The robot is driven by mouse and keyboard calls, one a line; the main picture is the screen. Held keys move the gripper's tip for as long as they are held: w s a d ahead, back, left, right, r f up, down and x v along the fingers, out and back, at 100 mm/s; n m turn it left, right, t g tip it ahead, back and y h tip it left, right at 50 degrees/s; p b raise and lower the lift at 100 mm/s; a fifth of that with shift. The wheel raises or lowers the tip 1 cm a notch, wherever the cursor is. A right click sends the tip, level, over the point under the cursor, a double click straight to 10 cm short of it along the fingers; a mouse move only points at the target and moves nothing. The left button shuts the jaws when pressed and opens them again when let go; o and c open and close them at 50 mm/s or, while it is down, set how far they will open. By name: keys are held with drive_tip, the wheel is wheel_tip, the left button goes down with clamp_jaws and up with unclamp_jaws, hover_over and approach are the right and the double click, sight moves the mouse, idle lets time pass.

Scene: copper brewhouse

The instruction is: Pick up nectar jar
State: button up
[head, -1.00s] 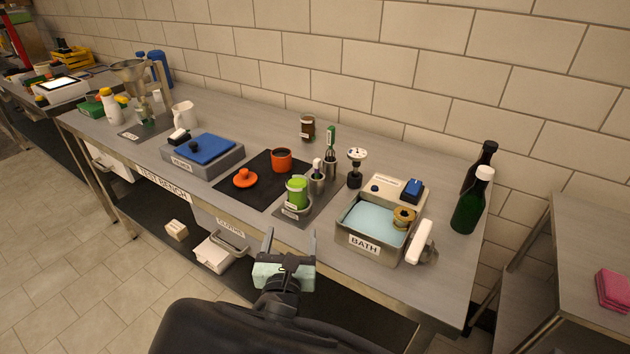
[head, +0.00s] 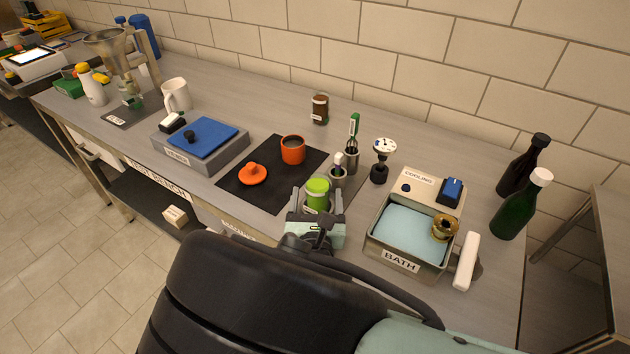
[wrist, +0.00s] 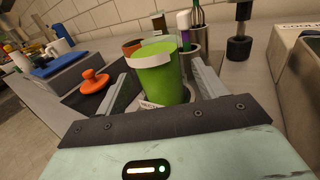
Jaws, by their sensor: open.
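A green jar (head: 317,186) stands upright near the front edge of the bench, on a grey mat (head: 352,192). A small brown jar (head: 320,108) with a pale label stands farther back by the wall. The gripper body hides the green jar's lower part in the head view.
Just behind the green jar are metal cups (head: 337,177) holding tools. An orange pot (head: 293,149) and orange lid (head: 253,174) lie on a black mat (head: 232,184) to the left. The cooling bath (head: 378,246) is close on the right. Two bottles (head: 514,206) stand farther right.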

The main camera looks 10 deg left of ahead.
drive_tip(key=shift+w, duration=0.55)
drive_tip(key=c, duration=1.2)
drive_tip(key=shift+c, duration=0.2)
drive_tip(key=shift+r, duration=0.2)
wheel_tip(320, 180, up, 10)
drive_tip(key=b, duration=0.1)
